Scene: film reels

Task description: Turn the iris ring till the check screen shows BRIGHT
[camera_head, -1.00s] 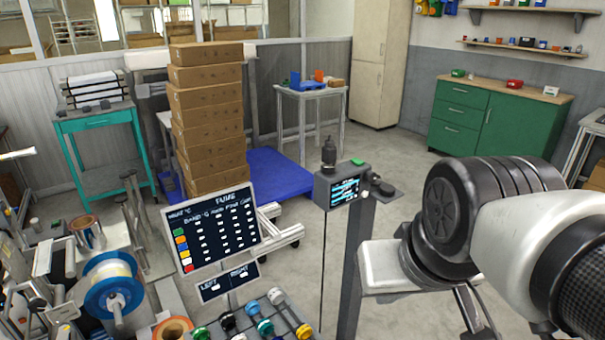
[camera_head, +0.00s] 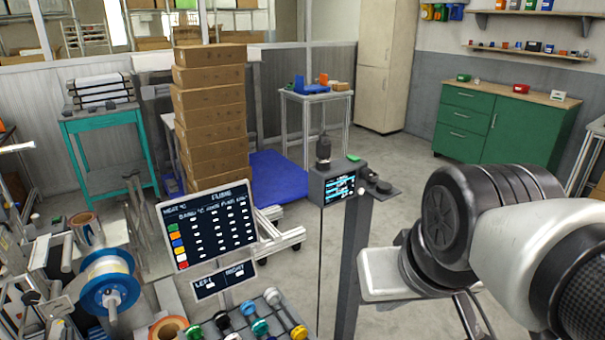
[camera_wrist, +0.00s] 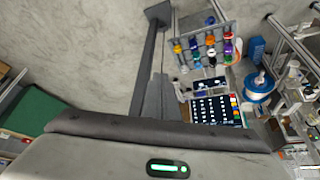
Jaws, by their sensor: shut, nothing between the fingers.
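The check screen is on a grey box (camera_head: 335,186) on top of a tall post. It is lit with pale blue text too small to read. A black upright cylinder (camera_head: 323,150) and a green block (camera_head: 353,158) sit on the box. A small shelf at its right side carries dark round parts (camera_head: 380,186); I cannot tell for sure which part is the iris ring. My gripper's grey body (camera_wrist: 160,135) fills the bottom of the wrist view. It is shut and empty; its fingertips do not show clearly. My arm is right of the post, apart from the box.
A dark chart board (camera_head: 208,225) and a LEFT/RIGHT sign (camera_head: 224,280) stand left of the post, above a rack of coloured knobbed parts (camera_head: 260,318). A blue reel (camera_head: 110,285) is at far left. Floor between the post and the green cabinet (camera_head: 495,125) is clear.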

